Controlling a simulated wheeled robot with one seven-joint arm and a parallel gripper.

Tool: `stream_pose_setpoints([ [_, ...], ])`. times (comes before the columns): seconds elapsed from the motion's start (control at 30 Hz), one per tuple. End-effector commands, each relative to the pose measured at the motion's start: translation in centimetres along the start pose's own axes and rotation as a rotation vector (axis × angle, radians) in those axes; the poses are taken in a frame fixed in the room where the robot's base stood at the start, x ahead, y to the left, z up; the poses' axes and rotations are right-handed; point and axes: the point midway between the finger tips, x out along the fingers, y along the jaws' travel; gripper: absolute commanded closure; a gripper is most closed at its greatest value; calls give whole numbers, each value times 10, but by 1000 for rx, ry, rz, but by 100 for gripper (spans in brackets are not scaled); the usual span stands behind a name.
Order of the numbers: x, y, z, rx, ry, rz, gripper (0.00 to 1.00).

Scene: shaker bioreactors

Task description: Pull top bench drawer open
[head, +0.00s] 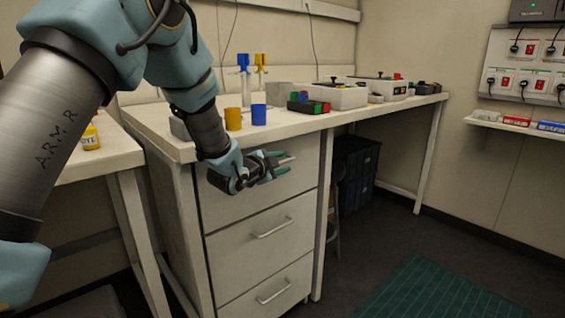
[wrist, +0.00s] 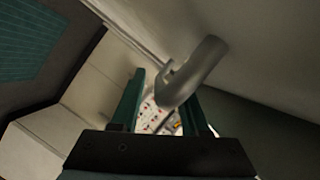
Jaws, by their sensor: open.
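The white bench cabinet has a stack of drawers, and the top drawer (head: 300,181) looks flush with the cabinet front. My gripper (head: 282,163) is open in front of the top drawer, its green fingers at handle height. In the wrist view the grey bar handle (wrist: 197,70) stands out from a pale drawer face (wrist: 260,45) and shows between the two fingers of my gripper (wrist: 163,88). Whether a finger touches the handle I cannot tell. In the head view my gripper hides most of this handle.
Lower drawers with bar handles (head: 273,228) sit below. The benchtop (head: 300,124) carries blue and yellow cups, a tube rack (head: 308,104) and white boxed devices. A side table (head: 118,154) stands at left. The dark floor (head: 360,240) before the drawers is clear, with a green mat (head: 430,290).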

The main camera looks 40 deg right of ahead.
Motion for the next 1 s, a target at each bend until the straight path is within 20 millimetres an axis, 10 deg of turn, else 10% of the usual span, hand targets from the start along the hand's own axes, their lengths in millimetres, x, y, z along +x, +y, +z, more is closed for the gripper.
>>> stream_pose_setpoints([
  [0.4,9,0,0,0,1,-1,56],
  [0.8,9,0,0,0,1,-1,100],
  [1.0,8,0,0,0,1,-1,100],
])
